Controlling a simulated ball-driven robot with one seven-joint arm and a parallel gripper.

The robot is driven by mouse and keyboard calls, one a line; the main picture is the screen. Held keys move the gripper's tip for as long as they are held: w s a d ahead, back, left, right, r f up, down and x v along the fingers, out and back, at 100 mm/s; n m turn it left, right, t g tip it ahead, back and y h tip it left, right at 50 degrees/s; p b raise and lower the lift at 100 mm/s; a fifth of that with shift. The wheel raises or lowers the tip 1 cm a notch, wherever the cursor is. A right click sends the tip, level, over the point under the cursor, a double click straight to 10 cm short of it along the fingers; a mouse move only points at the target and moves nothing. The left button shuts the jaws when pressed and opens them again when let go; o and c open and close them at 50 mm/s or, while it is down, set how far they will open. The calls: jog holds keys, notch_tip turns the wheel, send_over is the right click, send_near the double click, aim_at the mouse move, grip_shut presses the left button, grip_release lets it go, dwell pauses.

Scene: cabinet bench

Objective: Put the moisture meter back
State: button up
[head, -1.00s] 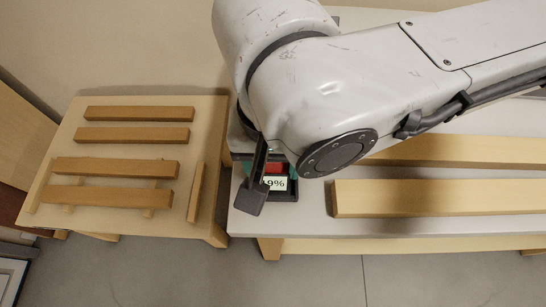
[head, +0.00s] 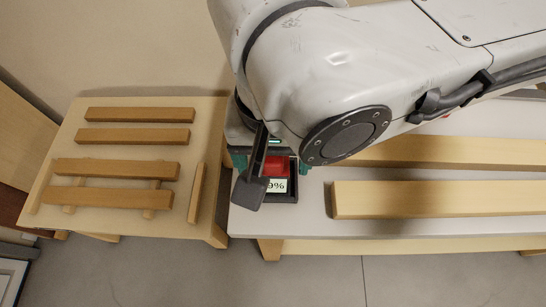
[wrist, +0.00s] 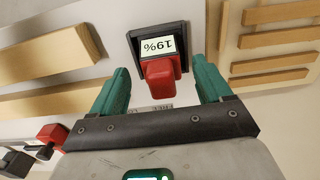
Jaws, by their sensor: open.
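The moisture meter (wrist: 160,75) has a red body and a pale screen reading 19%. It sits in a dark, shallow holder (wrist: 135,36) on the pale bench top. In the head view the meter (head: 275,166) is at the bench's left end, partly hidden by a dark flat part of my arm. My gripper (wrist: 160,66) is open, with one green finger on each side of the red body. A gap shows on both sides in the wrist view. The gripper (head: 271,163) is also partly visible below my arm in the head view.
Long wooden bars (head: 440,198) lie on the bench (head: 310,225) to the right. A lower wooden table (head: 110,225) with several slats stands at the left, beyond a narrow gap. Red-and-black items (wrist: 50,136) show at the wrist view's lower left.

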notch_tip(320, 180, up, 10)
jog(key=p, duration=0.1)
jog(key=shift+p, duration=0.3)
